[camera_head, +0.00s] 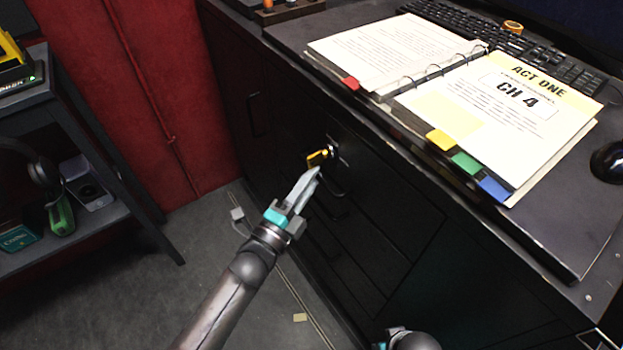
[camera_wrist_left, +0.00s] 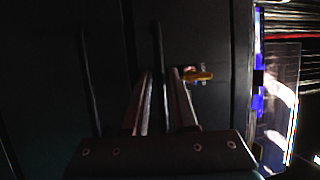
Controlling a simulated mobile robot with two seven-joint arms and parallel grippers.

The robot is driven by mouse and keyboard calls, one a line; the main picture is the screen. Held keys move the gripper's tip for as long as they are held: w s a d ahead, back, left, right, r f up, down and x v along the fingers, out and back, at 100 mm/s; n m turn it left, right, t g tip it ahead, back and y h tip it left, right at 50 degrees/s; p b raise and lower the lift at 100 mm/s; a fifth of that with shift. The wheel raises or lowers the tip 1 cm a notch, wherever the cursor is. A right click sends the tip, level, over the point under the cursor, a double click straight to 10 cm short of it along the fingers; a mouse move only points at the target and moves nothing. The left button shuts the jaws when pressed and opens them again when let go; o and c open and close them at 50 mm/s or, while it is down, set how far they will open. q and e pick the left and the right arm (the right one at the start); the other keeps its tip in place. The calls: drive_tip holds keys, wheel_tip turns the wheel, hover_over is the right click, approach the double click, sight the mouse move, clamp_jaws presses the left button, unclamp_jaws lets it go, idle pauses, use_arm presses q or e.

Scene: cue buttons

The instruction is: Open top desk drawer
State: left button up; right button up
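The black desk (camera_head: 440,235) has a top drawer with a lock (camera_head: 332,150), a key with a yellow tag (camera_head: 317,158) and a dark bar handle (camera_head: 334,187). The drawer looks shut. My left gripper (camera_head: 316,174) is at the drawer front, just beside the handle and below the key. In the left wrist view, its fingers (camera_wrist_left: 160,72) are a little apart, with the handle (camera_wrist_left: 156,45) lined up between them; contact cannot be told. The yellow tag (camera_wrist_left: 200,76) shows right of the fingers. Part of my right arm (camera_head: 412,341) shows at the bottom edge; its fingers are hidden.
An open binder (camera_head: 440,85), a keyboard (camera_head: 500,35) and a mouse (camera_head: 608,162) are on the desktop. A lower handle (camera_wrist_left: 90,80) shows in the left wrist view. A dark shelf (camera_head: 90,225) stands at left. The floor (camera_head: 130,310) between is mostly clear.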

use_arm(q)
drive_tip(key=shift+w, duration=0.1)
drive_tip(key=shift+c, duration=0.2)
clamp_jaws()
idle(1.3)
